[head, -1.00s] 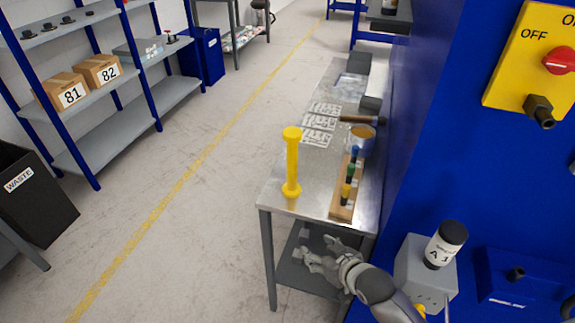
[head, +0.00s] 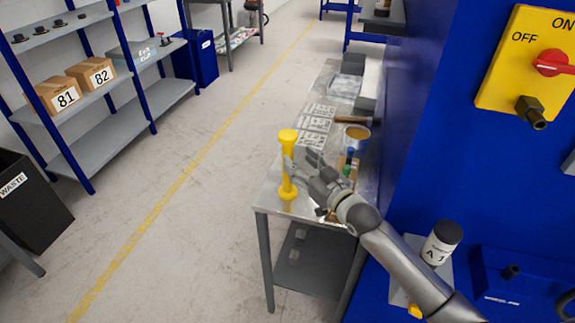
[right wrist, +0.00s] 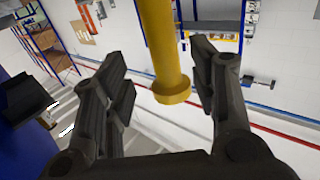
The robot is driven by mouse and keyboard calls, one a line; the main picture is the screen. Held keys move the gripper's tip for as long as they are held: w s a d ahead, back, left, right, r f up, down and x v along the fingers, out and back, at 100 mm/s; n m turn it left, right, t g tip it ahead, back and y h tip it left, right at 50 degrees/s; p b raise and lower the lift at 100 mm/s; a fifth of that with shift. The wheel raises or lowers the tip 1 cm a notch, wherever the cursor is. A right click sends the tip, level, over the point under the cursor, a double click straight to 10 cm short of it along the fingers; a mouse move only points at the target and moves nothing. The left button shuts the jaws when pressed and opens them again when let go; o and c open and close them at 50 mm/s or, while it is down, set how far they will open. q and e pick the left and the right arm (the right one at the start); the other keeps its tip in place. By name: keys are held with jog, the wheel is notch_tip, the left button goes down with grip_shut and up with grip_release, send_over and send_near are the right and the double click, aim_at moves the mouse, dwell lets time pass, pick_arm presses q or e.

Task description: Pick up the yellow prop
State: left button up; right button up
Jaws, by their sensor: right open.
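The yellow prop (head: 288,138) stands upright near the front left corner of the metal table (head: 268,203). It is a slim post with a wider cap and base. My right gripper (head: 301,162) is open at the prop's mid-height, on its right side, and one finger partly covers the shaft. In the right wrist view the prop (right wrist: 162,45) shows between the two spread fingers of the right gripper (right wrist: 165,75). I cannot tell whether either finger touches it. My left gripper is not in view.
A wooden rack with coloured pieces (head: 347,170) is partly hidden behind my right gripper. A cup (head: 356,138) and a brown-handled tool (head: 352,120) lie farther back. A blue wall panel (head: 440,150) bounds the right. Open floor lies to the left.

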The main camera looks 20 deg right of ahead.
aim_at(291, 153)
jog(key=x, duration=0.1)
jog(key=p+x, duration=0.1)
jog(key=x, duration=0.3)
jog(key=shift+a+r+p, duration=0.15)
jog(key=shift+a+p, duration=0.15)
jog(key=shift+p, duration=0.05)
jog(key=shift+w+a, duration=0.1)
jog(key=shift+w, duration=0.25)
jog(key=shift+s, duration=0.1)
grip_shut()
jog(key=shift+r, duration=0.15)
